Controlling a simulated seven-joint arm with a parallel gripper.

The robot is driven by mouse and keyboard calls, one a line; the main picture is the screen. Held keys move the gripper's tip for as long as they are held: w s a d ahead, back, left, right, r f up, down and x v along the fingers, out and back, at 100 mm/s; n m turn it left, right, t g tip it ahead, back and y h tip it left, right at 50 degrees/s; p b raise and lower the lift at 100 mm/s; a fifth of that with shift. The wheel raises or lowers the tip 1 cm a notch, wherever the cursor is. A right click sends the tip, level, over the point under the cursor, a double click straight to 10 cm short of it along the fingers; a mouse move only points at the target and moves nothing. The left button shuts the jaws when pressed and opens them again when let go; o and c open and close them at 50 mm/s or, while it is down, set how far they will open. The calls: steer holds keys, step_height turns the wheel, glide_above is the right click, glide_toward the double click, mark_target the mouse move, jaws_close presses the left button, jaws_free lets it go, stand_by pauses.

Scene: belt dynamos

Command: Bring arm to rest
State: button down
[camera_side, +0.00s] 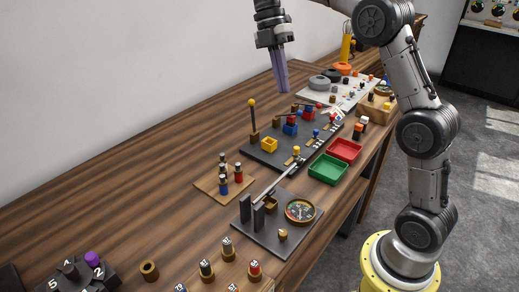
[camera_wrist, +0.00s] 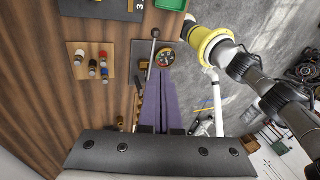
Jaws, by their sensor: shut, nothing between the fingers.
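My gripper (camera_side: 283,88) hangs above the workbench in the side view, pointing down with its long purple-grey fingers together. It is shut and empty, well clear of the dark board (camera_side: 262,152) below it. In the wrist view the closed fingers (camera_wrist: 160,85) reach up the middle of the picture and hide part of the bench behind them. My arm arches over from the right side of the bench.
A red tray (camera_side: 344,151) and a green tray (camera_side: 328,169) sit near the bench's right edge. A dark plate with a round dial (camera_side: 300,211) stands nearer. A wooden board (camera_side: 211,185) holds several small pegs. The wooden bench top (camera_side: 130,195) is bare at left.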

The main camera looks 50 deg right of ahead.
steer(key=s+a+r+m+t+h, duration=0.1)
steer(key=s+a+r+m+t, duration=0.15)
steer(key=s, duration=0.55)
steer(key=s+a+r+m+t, duration=0.2)
steer(key=s+a, duration=0.2)
steer(key=s, duration=0.5)
steer(key=s+f+m+t, duration=0.5)
steer(key=f+m, duration=0.7)
steer(key=m, duration=0.2)
steer(key=shift+a, duration=0.2)
steer(key=shift+m, duration=0.25)
